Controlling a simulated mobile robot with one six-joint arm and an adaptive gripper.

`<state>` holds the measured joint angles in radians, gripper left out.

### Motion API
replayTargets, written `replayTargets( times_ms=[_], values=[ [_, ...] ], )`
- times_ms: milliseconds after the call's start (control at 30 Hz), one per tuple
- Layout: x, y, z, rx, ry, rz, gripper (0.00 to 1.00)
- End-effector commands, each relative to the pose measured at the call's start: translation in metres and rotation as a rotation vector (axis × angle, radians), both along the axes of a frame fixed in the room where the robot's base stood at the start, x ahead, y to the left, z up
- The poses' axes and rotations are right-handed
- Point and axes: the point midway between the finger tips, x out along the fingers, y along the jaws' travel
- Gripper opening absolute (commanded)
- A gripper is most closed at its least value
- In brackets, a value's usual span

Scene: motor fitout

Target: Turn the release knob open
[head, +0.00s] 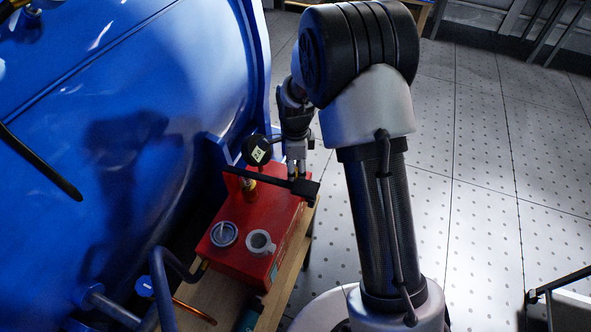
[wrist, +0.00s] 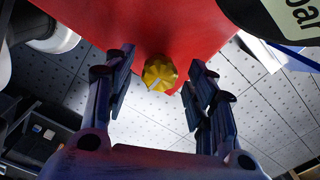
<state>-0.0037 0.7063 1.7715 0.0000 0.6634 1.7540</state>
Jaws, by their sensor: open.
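The release knob (wrist: 160,74) is yellow and ribbed, with a pale mark on its face. It sits against the red pump box (wrist: 135,22) in the wrist view. My gripper (wrist: 160,62) is open, with one finger on each side of the knob in the picture and a gap on both sides. I cannot tell how far the fingertips reach past the knob in depth. In the head view my gripper (head: 296,168) points down at the far end of the red box (head: 231,256), and the knob is mostly hidden there.
A black lever (head: 258,180) crosses above the box close to my gripper. A black-rimmed gauge (head: 257,150) stands beside it. A grey cup (head: 260,242) and a blue-rimmed round part (head: 223,234) sit on the box.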

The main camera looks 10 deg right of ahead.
Motion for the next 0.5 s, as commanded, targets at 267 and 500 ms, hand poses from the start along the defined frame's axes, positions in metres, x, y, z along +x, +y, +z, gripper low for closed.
replayTargets(
  times_ms=[267, 500],
  values=[
    [-0.0001, 0.0, 0.0003, 0.0, 0.0, 0.0, 0.43],
    [-0.0001, 0.0, 0.0004, 0.0, 0.0, 0.0, 0.28]
  ],
)
